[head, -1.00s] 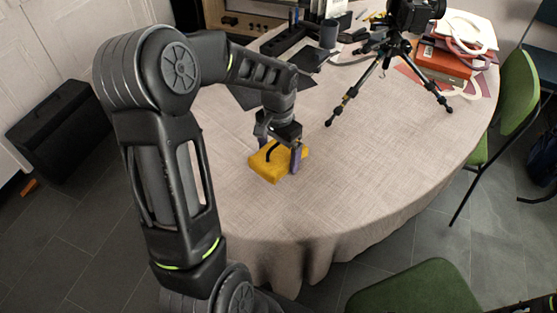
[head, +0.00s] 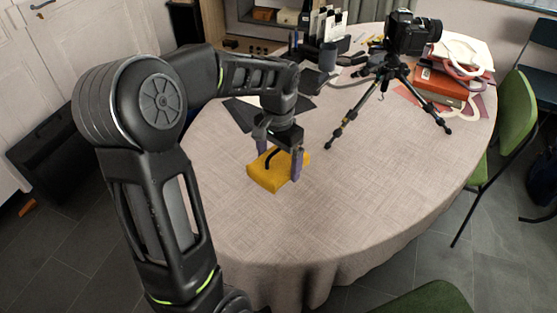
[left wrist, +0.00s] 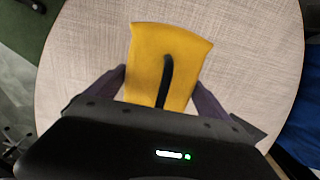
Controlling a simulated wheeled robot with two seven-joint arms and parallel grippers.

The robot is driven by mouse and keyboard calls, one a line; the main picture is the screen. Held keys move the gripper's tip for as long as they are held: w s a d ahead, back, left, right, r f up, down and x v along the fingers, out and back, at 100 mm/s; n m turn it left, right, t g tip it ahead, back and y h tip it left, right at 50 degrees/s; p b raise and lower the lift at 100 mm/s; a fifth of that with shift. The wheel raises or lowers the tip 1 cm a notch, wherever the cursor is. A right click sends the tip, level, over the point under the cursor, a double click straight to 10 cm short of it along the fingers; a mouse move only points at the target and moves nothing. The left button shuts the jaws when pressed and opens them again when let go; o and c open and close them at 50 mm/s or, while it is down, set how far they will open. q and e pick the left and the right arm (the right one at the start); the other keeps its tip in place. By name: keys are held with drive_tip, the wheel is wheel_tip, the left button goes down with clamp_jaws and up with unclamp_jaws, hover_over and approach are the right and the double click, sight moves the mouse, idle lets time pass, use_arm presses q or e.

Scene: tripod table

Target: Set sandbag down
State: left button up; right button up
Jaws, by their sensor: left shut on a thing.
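The sandbag (head: 266,178) is a yellow block-like bag with a black strap handle on top. My left gripper (head: 281,166) is over it, with one finger on each side, and is shut on it. In the left wrist view the sandbag (left wrist: 172,62) lies between the two purple fingers, its far part sticking out beyond them. The sandbag is at the tabletop, left of the tripod; I cannot tell whether it rests on the cloth or hangs just above it. My right gripper is not in view.
A camera tripod (head: 385,88) stands on the round cloth-covered table (head: 350,205). Red binders (head: 440,84) are at the back right, and a dark flat sheet (head: 240,113) lies behind the arm. A green chair (head: 515,105) stands at right. The table's front is clear.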

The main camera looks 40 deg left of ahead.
use_arm(q)
drive_tip(key=shift+r, duration=0.1)
idle(0.4)
drive_tip(key=shift+w+a+r+n, duration=0.15)
drive_tip(key=shift+w+n, duration=0.05)
drive_tip(key=shift+n, duration=0.5)
drive_tip(key=shift+w, duration=0.25)
drive_tip(key=w+d+f, duration=0.1)
drive_tip(key=w+d, duration=0.3)
drive_tip(key=d, duration=0.4)
drive_tip(key=w+d+f, duration=0.1)
drive_tip(key=w+d, duration=0.2)
drive_tip(key=d, duration=0.6)
drive_tip(key=shift+w+m, duration=0.3)
drive_tip(key=shift+w, duration=0.1)
drive_tip(key=shift+f, duration=0.1)
